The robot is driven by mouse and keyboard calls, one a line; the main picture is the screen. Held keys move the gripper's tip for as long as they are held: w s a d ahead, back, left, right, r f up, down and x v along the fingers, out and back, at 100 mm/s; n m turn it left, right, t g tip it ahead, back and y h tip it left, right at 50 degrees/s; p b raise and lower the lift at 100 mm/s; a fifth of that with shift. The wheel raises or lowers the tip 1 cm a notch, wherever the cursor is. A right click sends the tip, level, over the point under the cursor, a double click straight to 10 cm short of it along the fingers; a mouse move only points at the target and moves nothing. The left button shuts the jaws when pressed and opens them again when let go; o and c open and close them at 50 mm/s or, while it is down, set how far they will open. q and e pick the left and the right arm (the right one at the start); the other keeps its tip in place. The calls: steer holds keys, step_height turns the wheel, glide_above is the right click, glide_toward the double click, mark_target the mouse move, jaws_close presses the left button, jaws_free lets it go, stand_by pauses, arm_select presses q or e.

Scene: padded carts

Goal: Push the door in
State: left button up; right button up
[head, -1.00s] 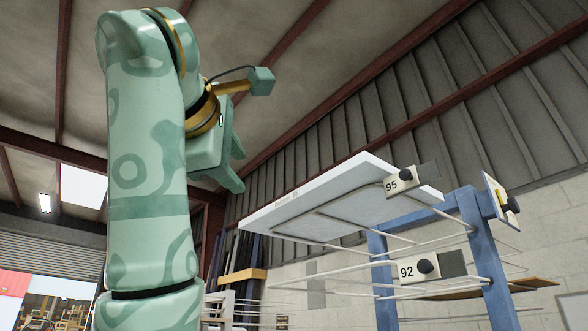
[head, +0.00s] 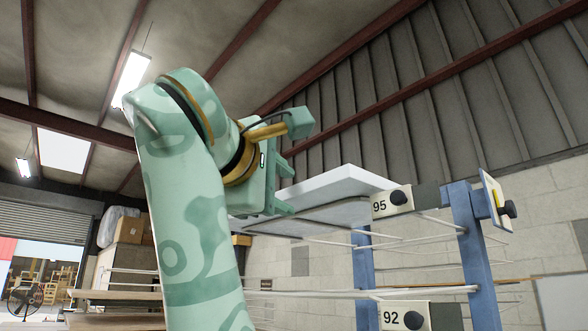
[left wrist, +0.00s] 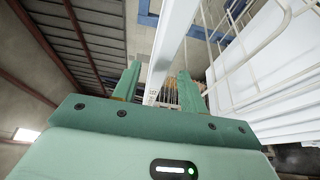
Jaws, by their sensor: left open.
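The door is a white flat panel (head: 335,187) lying on the upper level of a blue rack, by the plate marked 95. Its left end sticks out toward my left arm and is partly hidden behind the gripper. My left gripper (head: 288,189) is open at the panel's near side, its two fingers pointing right. In the left wrist view, a white panel edge (left wrist: 177,38) runs between the two open fingers (left wrist: 159,72). I cannot tell whether either finger touches it. My right gripper does not show.
A blue post (head: 470,240) stands at the right of the rack, and a plate marked 92 (head: 392,317) marks a lower level. Thin white rails (head: 420,291) stick out toward the left. Cardboard boxes (head: 130,230) and a fan (head: 25,299) stand behind at left.

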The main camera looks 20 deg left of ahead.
mark_target(288, 194)
arm_select(q)
steer(key=w, duration=0.2)
steer(key=w+p, duration=0.1)
steer(key=w, duration=0.2)
steer(key=shift+d, duration=0.2)
steer(key=shift+c, duration=0.3)
steer(key=shift+f, duration=0.1)
jaws_close()
steer(key=shift+o, duration=0.3)
jaws_free()
steer(key=shift+s, duration=0.1)
